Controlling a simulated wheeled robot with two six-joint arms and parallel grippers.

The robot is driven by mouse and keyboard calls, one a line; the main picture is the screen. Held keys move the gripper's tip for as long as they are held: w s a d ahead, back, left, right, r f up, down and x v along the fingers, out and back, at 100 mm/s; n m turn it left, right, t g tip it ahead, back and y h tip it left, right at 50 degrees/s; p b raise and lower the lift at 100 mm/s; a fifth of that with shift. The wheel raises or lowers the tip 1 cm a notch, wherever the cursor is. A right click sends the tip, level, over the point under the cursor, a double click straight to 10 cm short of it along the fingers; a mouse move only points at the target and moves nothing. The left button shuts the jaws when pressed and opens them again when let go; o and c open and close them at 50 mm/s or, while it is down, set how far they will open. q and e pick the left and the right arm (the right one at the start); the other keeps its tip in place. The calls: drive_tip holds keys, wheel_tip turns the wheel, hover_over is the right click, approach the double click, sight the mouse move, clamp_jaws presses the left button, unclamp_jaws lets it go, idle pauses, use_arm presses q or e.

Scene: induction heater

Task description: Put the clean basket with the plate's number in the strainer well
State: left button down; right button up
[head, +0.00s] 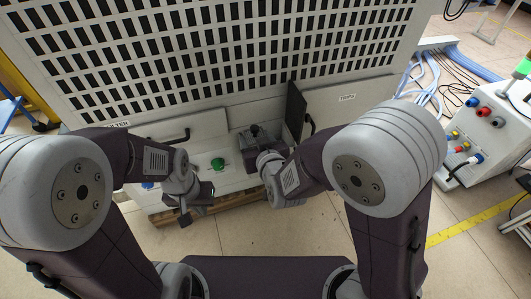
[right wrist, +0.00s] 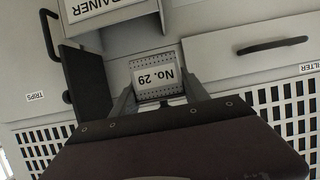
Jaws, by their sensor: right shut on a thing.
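A small perforated grey metal basket (right wrist: 147,95) with a white label reading "No. 29" is between the fingers of my right gripper (right wrist: 160,98) in the right wrist view, where the label appears upside down. My right gripper (head: 258,134) is shut on it, in front of the cabinet beside an open dark door (head: 295,108). The well's opening and the plate's number cannot be made out. My left gripper (head: 195,205) is low at the cabinet's front; its opening is unclear.
The dark door also shows in the wrist view (right wrist: 85,82). A "TRIPS" panel (head: 345,105) is right of it and a "FILTER" drawer front (right wrist: 258,45) is opposite. A green knob (head: 218,164) sits between my arms. Hoses (head: 430,85) lie at the right.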

drive_tip(key=shift+w+d+f+b, duration=0.5)
drive_tip(key=shift+w+f+b, duration=1.05)
drive_tip(key=shift+f, duration=0.35)
drive_tip(key=shift+w+d+f+b, duration=0.5)
drive_tip(key=shift+w+f+b, duration=0.85)
drive_tip(key=shift+w+f, duration=0.5)
drive_tip(key=shift+w+d+f+b, duration=0.5)
drive_tip(key=shift+w+f+b, duration=1)
drive_tip(key=shift+f, duration=0.5)
drive_tip(key=shift+f, duration=0.1)
drive_tip(key=o, duration=1.5)
drive_tip(key=shift+c, duration=0.2)
